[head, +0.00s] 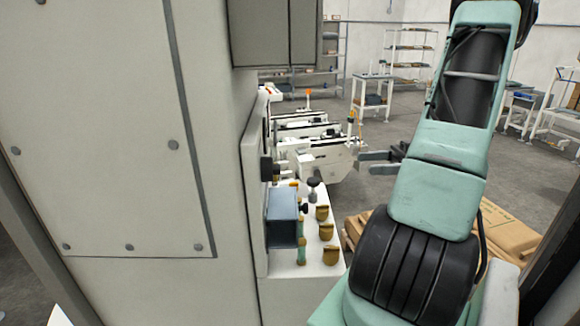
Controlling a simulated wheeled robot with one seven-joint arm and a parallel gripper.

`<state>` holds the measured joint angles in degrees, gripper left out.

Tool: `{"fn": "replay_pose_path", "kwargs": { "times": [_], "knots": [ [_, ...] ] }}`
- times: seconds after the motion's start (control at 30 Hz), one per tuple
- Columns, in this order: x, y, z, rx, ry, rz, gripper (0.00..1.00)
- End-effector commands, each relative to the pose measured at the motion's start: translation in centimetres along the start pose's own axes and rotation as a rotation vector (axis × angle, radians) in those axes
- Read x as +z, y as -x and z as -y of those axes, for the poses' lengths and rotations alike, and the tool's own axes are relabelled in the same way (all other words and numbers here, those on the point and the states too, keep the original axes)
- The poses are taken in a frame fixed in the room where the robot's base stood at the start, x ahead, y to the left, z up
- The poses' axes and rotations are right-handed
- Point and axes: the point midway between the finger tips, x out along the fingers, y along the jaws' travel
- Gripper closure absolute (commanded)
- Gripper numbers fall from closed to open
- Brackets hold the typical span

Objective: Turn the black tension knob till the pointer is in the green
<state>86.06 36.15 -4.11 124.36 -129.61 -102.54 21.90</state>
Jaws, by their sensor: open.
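My gripper (366,162) is at the end of my green arm, right of the machine panel, with its dark fingers pointing left. It is open, and nothing shows between the fingers. A small black knob (313,183) stands on the white ledge, left of and below the gripper and apart from it. Other dark knob-like parts show on the panel side (266,168) and near the blue box (303,208). I cannot tell which is the tension knob. The panel (255,180) is seen almost edge-on, so no pointer or green zone can be made out.
A blue-grey box (282,218) and several brass fittings (331,255) stick up by the white ledge (318,268). A large grey cabinet (100,130) fills the left. A cardboard box (505,235) lies behind my arm. Open floor and shelving (410,60) lie beyond.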

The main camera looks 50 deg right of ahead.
Motion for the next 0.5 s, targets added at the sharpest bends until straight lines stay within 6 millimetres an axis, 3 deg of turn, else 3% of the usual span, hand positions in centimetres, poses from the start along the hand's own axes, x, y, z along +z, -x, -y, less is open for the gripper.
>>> {"fn": "replay_pose_path", "kwargs": {
  "times": [0.33,0.5],
  "knots": [
    [0.3,7.9,0.1,0.006,0.001,0.001,0.33],
    [-0.3,10.7,0.3,0.007,0.0,-0.002,0.33]
  ]
}}
